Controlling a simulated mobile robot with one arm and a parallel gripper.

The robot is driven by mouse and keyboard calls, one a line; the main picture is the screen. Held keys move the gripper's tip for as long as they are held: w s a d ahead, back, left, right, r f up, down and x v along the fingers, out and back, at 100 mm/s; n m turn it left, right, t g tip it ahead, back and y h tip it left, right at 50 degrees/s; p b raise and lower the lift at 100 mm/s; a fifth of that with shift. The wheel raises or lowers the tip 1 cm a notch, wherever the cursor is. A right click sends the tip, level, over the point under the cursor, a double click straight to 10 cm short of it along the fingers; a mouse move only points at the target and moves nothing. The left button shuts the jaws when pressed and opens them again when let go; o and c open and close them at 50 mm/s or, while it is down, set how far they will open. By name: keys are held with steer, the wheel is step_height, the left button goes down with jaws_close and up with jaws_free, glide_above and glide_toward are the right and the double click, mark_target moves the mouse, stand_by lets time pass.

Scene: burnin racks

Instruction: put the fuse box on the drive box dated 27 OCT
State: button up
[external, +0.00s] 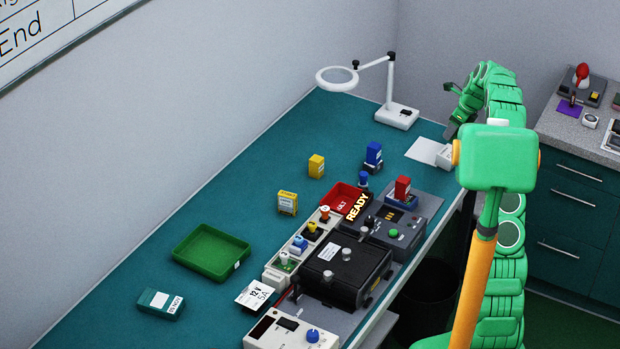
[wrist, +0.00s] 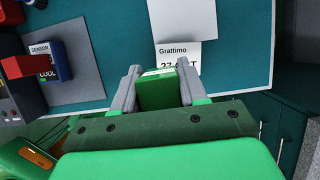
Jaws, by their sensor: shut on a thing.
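My gripper (wrist: 157,92) is shut on a green box with a pale label strip, which I take to be the fuse box (wrist: 157,94); it sits between the two grey fingers. In the wrist view a white drive box (wrist: 178,50) reads "Grattimo" and a date starting 27, ending CT; the held box hides part of the date. The white box also shows in the external view (external: 444,158), at the bench's right edge, partly behind my arm. My gripper (external: 456,122) is near it there; the gap between the boxes cannot be told.
A white sheet (external: 424,150) lies beside the drive box. A magnifier lamp (external: 398,115) stands behind it. A green tray (external: 211,252) is farther left.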

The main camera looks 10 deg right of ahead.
steer(key=shift+w+d+f, duration=0.2)
steer(key=shift+w+f, duration=0.6)
steer(key=shift+f, duration=0.15)
steer(key=shift+w+d+f, duration=0.15)
steer(key=shift+w+f, duration=0.6)
steer(key=shift+f, duration=1.85)
steer(key=o, duration=1.1)
steer(key=shift+c, duration=0.2)
